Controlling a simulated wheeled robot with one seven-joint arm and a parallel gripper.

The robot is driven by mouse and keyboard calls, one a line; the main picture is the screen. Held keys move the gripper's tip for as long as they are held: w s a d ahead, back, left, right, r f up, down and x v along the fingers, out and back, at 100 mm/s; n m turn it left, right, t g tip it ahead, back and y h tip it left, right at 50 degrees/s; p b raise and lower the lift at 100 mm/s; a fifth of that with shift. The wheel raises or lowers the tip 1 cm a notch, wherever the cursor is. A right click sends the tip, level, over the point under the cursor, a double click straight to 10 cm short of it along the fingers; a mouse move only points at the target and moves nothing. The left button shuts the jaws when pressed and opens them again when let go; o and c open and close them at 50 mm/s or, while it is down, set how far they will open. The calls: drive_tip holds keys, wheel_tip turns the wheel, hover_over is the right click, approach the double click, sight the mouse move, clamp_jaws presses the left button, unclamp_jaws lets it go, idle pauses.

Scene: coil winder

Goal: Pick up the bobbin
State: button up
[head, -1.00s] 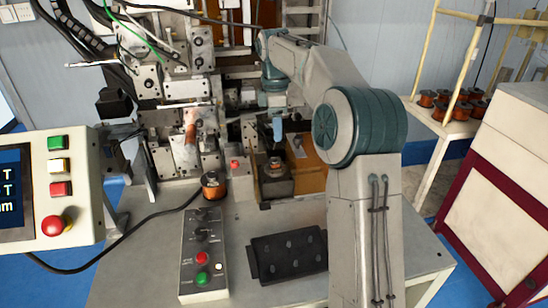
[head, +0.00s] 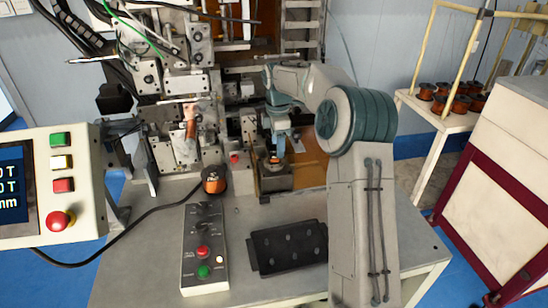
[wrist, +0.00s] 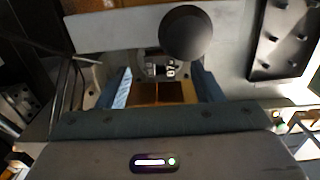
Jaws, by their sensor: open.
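A copper-wound bobbin (head: 273,160) sits upright in a dark block fixture (head: 278,183) at the front of the winding machine. My gripper (head: 276,150) points down right over this bobbin, with its fingers low at it. In the wrist view the two blue fingers (wrist: 163,88) are spread apart, with an orange-brown surface between them. I cannot tell whether they touch the bobbin. A second copper bobbin (head: 213,180) with a dark top stands on the table to the left.
A grey button box (head: 204,250) and a black tray (head: 288,248) lie on the table in front. A control panel (head: 62,180) stands at left. More bobbins (head: 450,103) stand on a rack at right. A dark round disc (wrist: 188,32) shows in the wrist view.

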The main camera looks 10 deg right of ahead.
wheel_tip(320, 180, down, 4)
drive_tip(key=shift+d+f+p, duration=0.1)
drive_tip(key=shift+p, duration=0.35)
drive_tip(key=c, duration=1.1)
drive_tip(key=shift+o, duration=0.2)
wheel_tip(320, 180, up, 10)
drive_tip(key=b, duration=0.1)
